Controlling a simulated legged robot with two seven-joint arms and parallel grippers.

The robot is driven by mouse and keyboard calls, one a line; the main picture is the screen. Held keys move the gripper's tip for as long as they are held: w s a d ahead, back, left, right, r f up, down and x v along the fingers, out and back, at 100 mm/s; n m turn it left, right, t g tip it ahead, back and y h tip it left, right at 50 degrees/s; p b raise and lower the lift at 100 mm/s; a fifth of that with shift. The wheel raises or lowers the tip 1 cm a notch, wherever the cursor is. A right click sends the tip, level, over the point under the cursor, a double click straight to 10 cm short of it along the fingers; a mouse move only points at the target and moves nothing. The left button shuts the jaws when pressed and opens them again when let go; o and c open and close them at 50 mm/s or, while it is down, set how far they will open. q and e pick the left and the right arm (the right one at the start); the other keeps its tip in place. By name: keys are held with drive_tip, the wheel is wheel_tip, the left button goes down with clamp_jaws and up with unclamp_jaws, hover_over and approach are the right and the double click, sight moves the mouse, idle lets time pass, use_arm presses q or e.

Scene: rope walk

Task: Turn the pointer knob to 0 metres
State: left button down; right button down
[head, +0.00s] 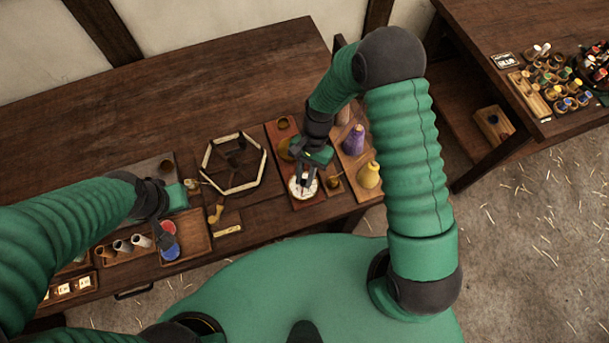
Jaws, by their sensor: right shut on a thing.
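The round white dial (295,190) sits on a reddish-brown wooden board (311,201) near the front edge of the bench. My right gripper (306,184) points down over the dial and is shut on the pointer knob at its middle. The fingers hide most of the knob, and the pointer's direction and the dial's marks are too small to read. My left gripper (164,235) hangs over a wooden tray at the left, by a red and a blue round piece. Its fingers are too dark to tell whether they are open.
A hexagonal frame (206,155) stands left of the dial. Purple (354,140) and yellow (369,175) spools stand to its right. A tray (196,239) and several pale cylinders (122,246) are at the left. The back of the bench (180,90) is clear. Another table stands at the right.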

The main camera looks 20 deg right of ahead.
drive_tip(key=shift+w, duration=0.1)
drive_tip(key=c, duration=1.3)
unclamp_jaws()
drive_tip(key=b+v, duration=0.1)
drive_tip(key=v, duration=1.6)
drive_tip(key=shift+f, duration=0.1)
drive_tip(key=shift+s+d+n+t+h, duration=0.6)
drive_tip(key=shift+s+n+t, duration=0.4)
drive_tip(key=shift+s+n, duration=0.5)
drive_tip(key=shift+s+d+n+t+h, duration=0.4)
drive_tip(key=shift+s+d+n+t, duration=0.45)
drive_tip(key=shift+s+n, duration=0.65)
drive_tip(key=shift+s+d+n+t+h, duration=0.5)
drive_tip(key=shift+s+n+t, duration=0.7)
drive_tip(key=shift+s, duration=0.55)
